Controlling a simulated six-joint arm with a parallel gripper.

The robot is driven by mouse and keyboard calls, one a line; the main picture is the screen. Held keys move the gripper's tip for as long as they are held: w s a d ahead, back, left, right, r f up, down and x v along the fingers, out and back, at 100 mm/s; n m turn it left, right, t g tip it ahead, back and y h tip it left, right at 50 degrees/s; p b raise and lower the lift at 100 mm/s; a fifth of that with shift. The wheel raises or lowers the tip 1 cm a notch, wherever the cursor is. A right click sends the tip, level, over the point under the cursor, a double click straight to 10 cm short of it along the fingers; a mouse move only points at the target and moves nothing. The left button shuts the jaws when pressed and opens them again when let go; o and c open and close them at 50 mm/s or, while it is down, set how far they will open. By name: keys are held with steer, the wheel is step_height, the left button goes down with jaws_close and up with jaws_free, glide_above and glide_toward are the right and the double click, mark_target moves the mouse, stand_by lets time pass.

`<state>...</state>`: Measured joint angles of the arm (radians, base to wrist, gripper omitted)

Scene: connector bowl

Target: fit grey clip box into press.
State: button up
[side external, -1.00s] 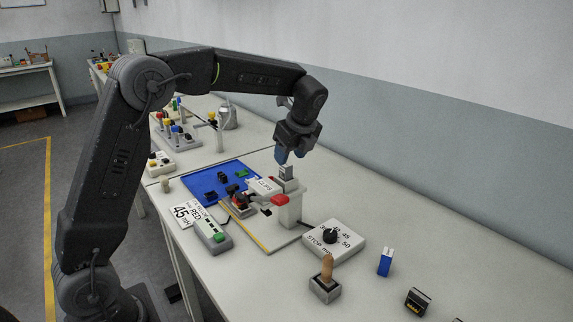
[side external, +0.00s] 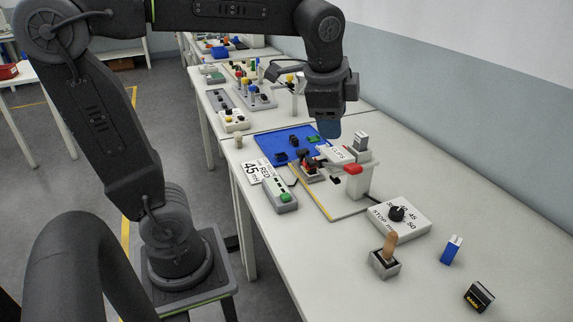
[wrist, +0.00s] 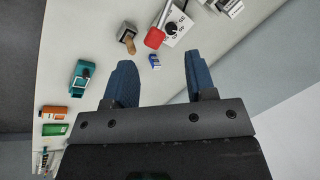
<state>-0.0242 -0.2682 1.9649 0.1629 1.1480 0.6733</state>
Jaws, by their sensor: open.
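A small grey box (side external: 361,141), which looks like the grey clip box, stands upright on top of the white press (side external: 358,180), beside the white CLIPS label (side external: 340,154). I cannot tell how deep it sits. The press has a red pad (side external: 353,169) on its front side. My gripper (side external: 328,128) is left of the grey box and apart from it, with its blue fingers pointing down. In the wrist view my gripper (wrist: 161,78) is open, with nothing between its fingers.
A blue mat (side external: 290,145) with small parts lies behind the press. A grey device with green buttons (side external: 280,195) is at left. A dial box (side external: 398,218), wooden-handled block (side external: 385,258), blue box (side external: 451,250) and black box (side external: 479,296) stand in front. The table's right side is clear.

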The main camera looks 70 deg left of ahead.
steer(key=s+d+f+n+t+h, duration=0.1)
steer(key=s+d+f+n+t, duration=0.1)
steer(key=s+f+n, duration=0.4)
steer(key=s+d+n, duration=0.1)
steer(key=s+n, duration=0.1)
steer(key=s, duration=0.3)
steer(key=shift+d+h, duration=0.2)
steer(key=shift+h, duration=0.2)
steer(key=shift+f, duration=0.1)
